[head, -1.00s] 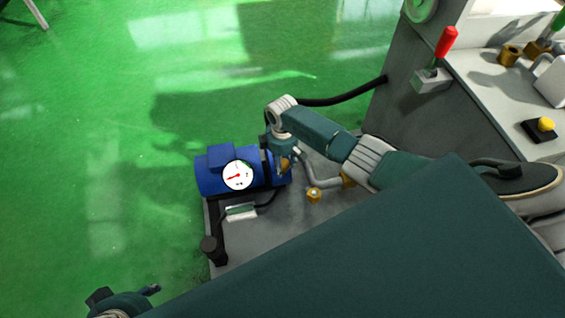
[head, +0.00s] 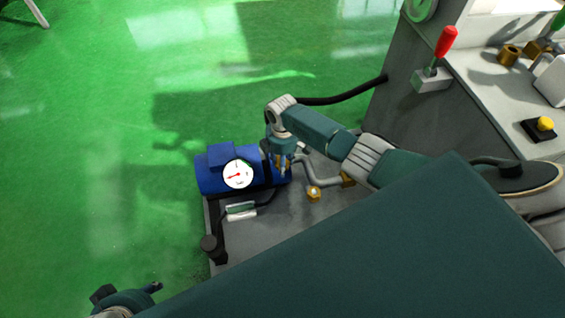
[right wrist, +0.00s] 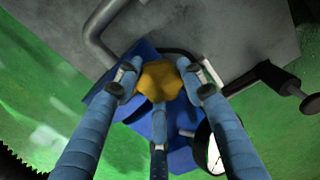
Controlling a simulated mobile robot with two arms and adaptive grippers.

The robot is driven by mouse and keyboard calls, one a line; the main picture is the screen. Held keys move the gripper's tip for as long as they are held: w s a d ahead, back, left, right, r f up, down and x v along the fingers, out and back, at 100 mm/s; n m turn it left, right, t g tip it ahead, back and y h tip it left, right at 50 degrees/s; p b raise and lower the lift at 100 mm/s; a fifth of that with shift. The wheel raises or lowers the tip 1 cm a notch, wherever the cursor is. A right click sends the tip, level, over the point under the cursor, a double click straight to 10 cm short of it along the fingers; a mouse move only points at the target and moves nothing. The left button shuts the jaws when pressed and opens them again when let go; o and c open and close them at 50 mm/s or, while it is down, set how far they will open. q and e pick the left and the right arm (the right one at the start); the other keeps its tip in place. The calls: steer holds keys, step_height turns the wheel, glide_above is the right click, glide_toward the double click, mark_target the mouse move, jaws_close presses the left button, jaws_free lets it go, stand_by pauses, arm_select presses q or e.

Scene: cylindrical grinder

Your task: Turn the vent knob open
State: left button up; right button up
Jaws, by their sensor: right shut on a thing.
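My right gripper (head: 282,170) points down at the right end of the blue motor-like unit. In the right wrist view its three fingers (right wrist: 164,92) are closed around a brass-coloured faceted knob (right wrist: 161,81). In the head view the fingers largely hide this knob. My left gripper (head: 128,292) is at the bottom left edge, partly cut off, with its visible fingers spread and nothing seen between them.
The blue unit (head: 217,178) carries a white gauge (head: 238,174) with a red needle. A brass fitting (head: 313,193) and grey pipe (head: 318,174) are right of the gripper. A red-handled lever (head: 446,42) stands on the machine. Green floor is clear at left.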

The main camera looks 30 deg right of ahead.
steer(key=shift+w+a, duration=0.1)
steer(key=shift+a, duration=0.05)
steer(key=o, duration=1.1)
steer(key=shift+o, duration=0.2)
steer(key=shift+r, duration=0.15)
step_height(320, 180, up, 12)
